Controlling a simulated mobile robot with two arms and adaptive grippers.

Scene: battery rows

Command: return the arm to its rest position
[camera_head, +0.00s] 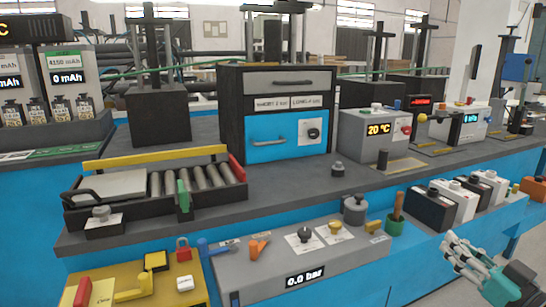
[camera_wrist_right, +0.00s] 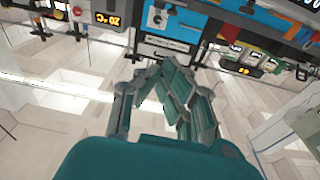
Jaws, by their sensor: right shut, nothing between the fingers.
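My right gripper (camera_head: 462,254) is at the lower right of the head view, in front of the blue front of the bench (camera_head: 425,248). Its grey fingers and teal body show, and it looks apart from everything on the bench. In the right wrist view the gripper (camera_wrist_right: 165,95) fills the lower middle, with its fingers drawn together and nothing held. My left gripper is in neither view.
A grey panel reading 0.0 bar (camera_head: 262,277) and a yellow panel (camera_head: 190,290) stand along the front. Black and white boxes (camera_head: 430,210) stand left of and above my right gripper. A drawer cabinet (camera_head: 232,115) stands behind. Floor at the lower right looks clear.

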